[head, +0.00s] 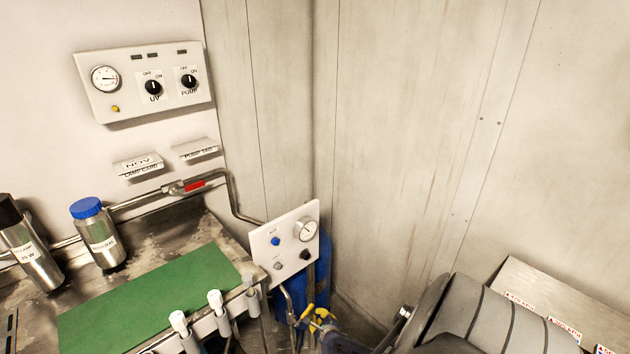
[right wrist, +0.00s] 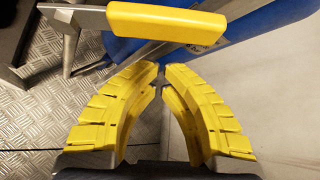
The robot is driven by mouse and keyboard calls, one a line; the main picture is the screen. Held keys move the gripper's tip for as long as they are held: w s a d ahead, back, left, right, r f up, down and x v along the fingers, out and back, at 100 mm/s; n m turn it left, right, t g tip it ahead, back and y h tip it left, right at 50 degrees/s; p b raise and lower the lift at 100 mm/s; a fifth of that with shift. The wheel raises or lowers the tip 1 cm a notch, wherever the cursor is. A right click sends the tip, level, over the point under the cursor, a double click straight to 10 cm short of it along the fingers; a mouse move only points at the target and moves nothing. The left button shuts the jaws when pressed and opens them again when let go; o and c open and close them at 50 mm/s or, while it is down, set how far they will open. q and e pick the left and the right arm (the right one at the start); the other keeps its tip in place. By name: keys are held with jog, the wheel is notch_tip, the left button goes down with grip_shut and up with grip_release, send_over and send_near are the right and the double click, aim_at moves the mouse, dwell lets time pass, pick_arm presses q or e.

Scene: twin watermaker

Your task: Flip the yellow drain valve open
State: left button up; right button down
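The yellow drain valve handle (right wrist: 166,23) is a flat yellow-sleeved lever on a metal arm, lying across the top of the right wrist view in front of a blue cylinder. In the head view a small yellow piece (head: 305,313) shows low beside the blue cylinder; it is hard to separate from my yellow fingers. My right gripper (right wrist: 158,76) has its curved yellow fingers drawn together at the tips, with no object held between them. The tips are just below the handle in the picture; contact cannot be told. My left gripper is in neither view.
The blue cylinder (head: 318,262) stands behind a white gauge panel (head: 285,243). Left of it is a metal bench with a green mat (head: 150,300), bottles and white-topped fittings on its front edge. Treadplate floor (right wrist: 50,120) shows below.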

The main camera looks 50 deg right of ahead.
jog(key=shift+a+r, duration=0.45)
jog(key=shift+r, duration=0.3)
jog(key=shift+a+r, duration=0.45)
jog(key=shift+r, duration=0.25)
jog(key=shift+a+r, duration=0.1)
jog(key=shift+r, duration=0.05)
